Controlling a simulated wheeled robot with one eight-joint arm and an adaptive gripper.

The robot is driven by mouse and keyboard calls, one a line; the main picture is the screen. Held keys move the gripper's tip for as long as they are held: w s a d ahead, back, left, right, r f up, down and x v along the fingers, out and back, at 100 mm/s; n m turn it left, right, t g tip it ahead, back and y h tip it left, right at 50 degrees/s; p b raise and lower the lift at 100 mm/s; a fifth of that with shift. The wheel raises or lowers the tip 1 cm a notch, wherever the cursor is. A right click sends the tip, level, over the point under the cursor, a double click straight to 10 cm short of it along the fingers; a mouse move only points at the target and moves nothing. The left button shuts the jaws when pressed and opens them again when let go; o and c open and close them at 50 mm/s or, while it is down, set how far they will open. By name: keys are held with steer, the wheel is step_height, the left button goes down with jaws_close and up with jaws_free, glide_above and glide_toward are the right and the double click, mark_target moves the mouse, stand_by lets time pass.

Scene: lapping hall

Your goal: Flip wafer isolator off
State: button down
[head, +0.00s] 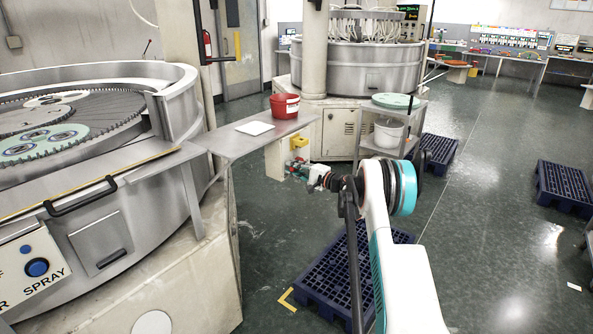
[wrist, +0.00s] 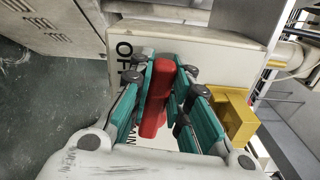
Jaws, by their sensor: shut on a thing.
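The wafer isolator is a cream box (head: 273,161) below the steel shelf in the head view. Its cream face also shows in the wrist view (wrist: 222,62), with dark letters partly hidden by my fingers. A red handle (wrist: 162,62) stands on that face, running roughly up and down the wrist picture. My gripper (wrist: 163,88) has its teal fingers on both sides of the handle and is shut on it. In the head view my gripper (head: 297,169) is at the box's right side, and the handle is mostly hidden there.
A yellow part (wrist: 236,117) sits close to the right of my fingers. The steel shelf (head: 232,146) above holds a red bucket (head: 285,106) and a white sheet (head: 255,128). A cart (head: 419,112) stands behind; a blue pallet (head: 335,272) lies on the floor near my arm.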

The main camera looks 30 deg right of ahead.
steer(key=shift+f, duration=0.15)
steer(key=c, duration=1.5)
jaws_free()
steer(key=v, duration=1.2)
